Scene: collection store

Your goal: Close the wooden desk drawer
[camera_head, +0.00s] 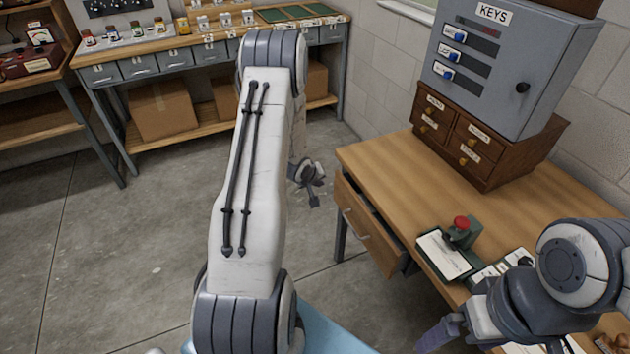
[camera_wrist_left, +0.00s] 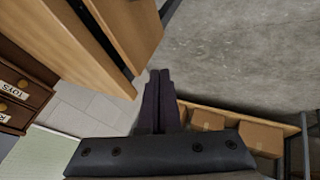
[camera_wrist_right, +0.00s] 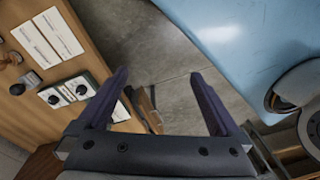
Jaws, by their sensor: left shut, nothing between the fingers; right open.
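The wooden desk drawer (camera_head: 368,236) stands out from the front of the desk (camera_head: 385,165), with a dark gap behind its front panel and a metal pull on its face. It also shows in the left wrist view (camera_wrist_left: 132,32). My left gripper (camera_head: 310,182) is shut and empty, near the far end of the drawer front and apart from it in the head view. Its shut fingers show in the left wrist view (camera_wrist_left: 159,74). My right gripper is open and empty in the right wrist view (camera_wrist_right: 160,75), near the desk's near part; my arm partly hides it in the head view.
A grey key cabinet (camera_head: 505,65) stands on a small wooden drawer unit (camera_head: 490,140) on the desk. A stamp with a red knob (camera_head: 461,224) and cards lie near the desk's front edge. Concrete floor (camera_head: 150,260) is clear left of the desk. A workbench (camera_head: 210,55) stands behind.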

